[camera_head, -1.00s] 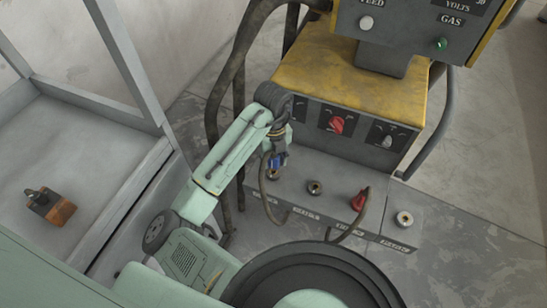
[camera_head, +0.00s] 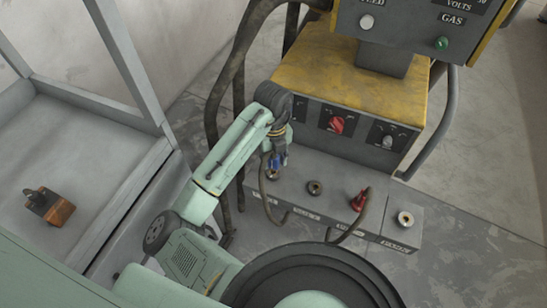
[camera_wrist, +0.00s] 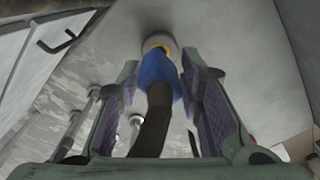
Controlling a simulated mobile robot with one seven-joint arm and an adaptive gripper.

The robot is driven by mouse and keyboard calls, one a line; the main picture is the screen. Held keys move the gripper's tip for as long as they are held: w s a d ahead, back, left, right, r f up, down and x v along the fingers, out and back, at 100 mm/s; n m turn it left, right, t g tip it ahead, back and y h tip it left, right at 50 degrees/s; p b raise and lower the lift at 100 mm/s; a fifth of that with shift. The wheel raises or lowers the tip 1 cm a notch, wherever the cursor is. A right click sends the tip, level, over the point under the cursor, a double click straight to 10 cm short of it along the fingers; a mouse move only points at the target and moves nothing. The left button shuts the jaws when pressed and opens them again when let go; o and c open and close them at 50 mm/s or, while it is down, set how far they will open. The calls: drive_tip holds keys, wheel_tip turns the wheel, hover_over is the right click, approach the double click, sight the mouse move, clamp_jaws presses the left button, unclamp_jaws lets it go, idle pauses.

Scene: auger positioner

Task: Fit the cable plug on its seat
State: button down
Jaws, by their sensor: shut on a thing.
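My gripper (camera_head: 276,150) is over the left end of the grey connector ledge. In the wrist view my gripper (camera_wrist: 160,85) is shut on the blue cable plug (camera_wrist: 157,68), with a padded finger on each side. The plug (camera_head: 281,160) shows only as a small blue patch in the head view. A dark cable (camera_wrist: 152,125) runs back from it. A round grey seat (camera_wrist: 157,36) with a yellow edge is right at the plug's far end. I cannot tell whether the plug is in it or just against it.
The ledge also has two open round sockets, one in the middle (camera_head: 314,187) and one at the right end (camera_head: 405,218). A red plug (camera_head: 359,199) with a looping cable sits between them. The yellow-topped welder (camera_head: 345,85) rises behind. A brown block (camera_head: 50,207) lies at left.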

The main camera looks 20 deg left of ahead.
drive_tip(key=shift+f, duration=0.2)
drive_tip(key=shift+f+b, duration=0.3)
drive_tip(key=shift+b, duration=0.15)
drive_tip(key=shift+f+b, duration=0.9)
drive_tip(key=shift+f, duration=0.05)
drive_tip(key=c, duration=1)
unclamp_jaws()
drive_tip(key=shift+c, duration=0.2)
drive_tip(key=shift+r, duration=0.15)
wheel_tip(320, 180, up, 12)
drive_tip(key=shift+f, duration=0.1)
